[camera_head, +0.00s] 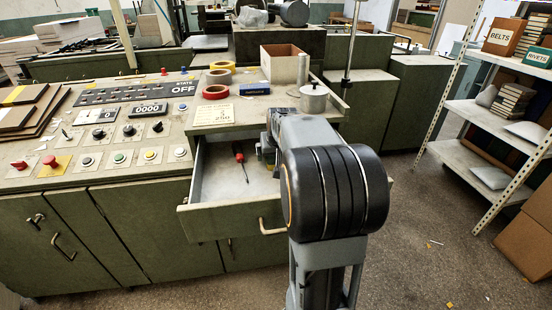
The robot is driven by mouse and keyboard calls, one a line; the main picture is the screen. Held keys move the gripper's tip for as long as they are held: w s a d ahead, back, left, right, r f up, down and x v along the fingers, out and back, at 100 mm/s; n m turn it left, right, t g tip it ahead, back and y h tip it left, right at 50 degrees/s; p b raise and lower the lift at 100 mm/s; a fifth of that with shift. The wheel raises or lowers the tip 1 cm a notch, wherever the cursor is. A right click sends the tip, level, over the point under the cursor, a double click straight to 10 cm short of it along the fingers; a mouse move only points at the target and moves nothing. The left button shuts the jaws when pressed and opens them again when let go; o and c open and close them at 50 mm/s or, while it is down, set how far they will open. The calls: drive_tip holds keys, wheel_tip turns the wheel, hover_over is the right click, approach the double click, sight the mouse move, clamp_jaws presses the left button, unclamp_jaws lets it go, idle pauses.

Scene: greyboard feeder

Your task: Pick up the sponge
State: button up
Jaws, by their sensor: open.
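I cannot clearly make out a sponge. A small yellow-green patch (270,167) shows in the open drawer (222,221), at the left edge of my arm; it may be part of the sponge, mostly hidden. My gripper (264,150) is over the drawer's back right part, close to that patch. Only a small bit of it shows, since my arm's big black joint blocks the view. Its fingertips and any contact are hidden.
A red-handled screwdriver (240,160) lies in the drawer. A control panel (120,130) is left; shelves (505,115) stand right.

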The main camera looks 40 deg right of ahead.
drive_tip(key=shift+f, duration=0.25)
idle(0.4)
drive_tip(key=shift+c, duration=0.2)
drive_tip(key=c, duration=1)
drive_tip(key=shift+r, duration=0.45)
drive_tip(key=shift+c, duration=0.2)
drive_tip(key=r, duration=0.2)
drive_tip(key=r+p, duration=0.1)
drive_tip(key=shift+s+r, duration=0.25)
drive_tip(key=shift+r, duration=0.15)
drive_tip(key=s+r, duration=0.2)
drive_tip(key=s+r+p, duration=0.1)
drive_tip(key=s+r, duration=0.1)
drive_tip(key=shift+a+r, duration=0.2)
drive_tip(key=shift+r, duration=0.1)
drive_tip(key=s+a+r+p, duration=0.1)
drive_tip(key=s+r, duration=0.3)
drive_tip(key=s, duration=0.5)
drive_tip(key=shift+s+r, duration=0.15)
drive_tip(key=shift+s, duration=0.1)
